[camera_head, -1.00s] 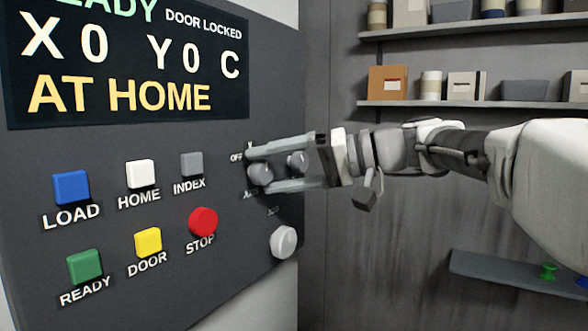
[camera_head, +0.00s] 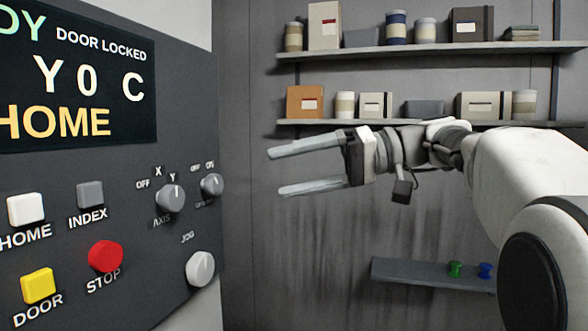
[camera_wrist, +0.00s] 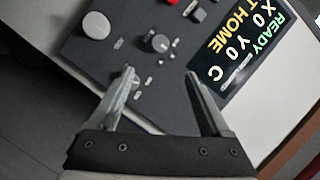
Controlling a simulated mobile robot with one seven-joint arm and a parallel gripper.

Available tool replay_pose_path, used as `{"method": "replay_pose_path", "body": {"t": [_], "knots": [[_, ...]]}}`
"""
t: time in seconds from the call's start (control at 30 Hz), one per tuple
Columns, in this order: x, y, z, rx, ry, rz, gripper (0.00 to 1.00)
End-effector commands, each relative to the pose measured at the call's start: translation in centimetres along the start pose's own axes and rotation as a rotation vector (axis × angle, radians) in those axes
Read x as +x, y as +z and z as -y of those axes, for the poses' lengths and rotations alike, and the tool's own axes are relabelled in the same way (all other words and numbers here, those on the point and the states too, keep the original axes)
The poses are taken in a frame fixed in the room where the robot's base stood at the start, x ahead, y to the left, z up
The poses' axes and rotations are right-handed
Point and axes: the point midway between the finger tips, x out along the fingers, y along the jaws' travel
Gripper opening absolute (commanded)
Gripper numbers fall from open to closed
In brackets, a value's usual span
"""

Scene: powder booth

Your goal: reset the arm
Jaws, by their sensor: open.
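My gripper (camera_head: 276,172) is open and empty. Its two fingers point left toward the control panel (camera_head: 125,195), with a gap between the fingertips and the panel's right edge. The AXIS knob (camera_head: 170,197) has its mark near Y. A second selector knob (camera_head: 212,185) sits right of it, and the pale JOG knob (camera_head: 200,268) is below. In the wrist view, my open fingers (camera_wrist: 160,73) show in front of the panel, with the AXIS knob (camera_wrist: 160,42) beyond them and nothing between them.
The display (camera_head: 75,75) reads DOOR LOCKED; the wrist view adds READY and AT HOME. Red STOP (camera_head: 105,256) and yellow DOOR (camera_head: 38,286) buttons are at left. Loaded shelves (camera_head: 430,50) line the back wall. A low ledge (camera_head: 415,275) holds green and blue pieces.

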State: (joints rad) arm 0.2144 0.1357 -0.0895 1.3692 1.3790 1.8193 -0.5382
Motion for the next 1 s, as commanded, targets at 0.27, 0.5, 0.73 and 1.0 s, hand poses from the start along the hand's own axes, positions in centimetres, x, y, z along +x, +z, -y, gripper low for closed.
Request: {"method": "replay_pose_path", "body": {"t": [0.27,0.5,0.73,1.0], "knots": [[-0.5,0.0,0.0,0.000,0.000,0.001,0.81],[0.0,0.8,-0.2,0.029,0.039,0.004,0.81],[2.2,7.3,-3.1,0.202,0.336,0.025,0.81],[1.2,18.9,-8.8,0.299,0.807,0.034,0.81]]}}
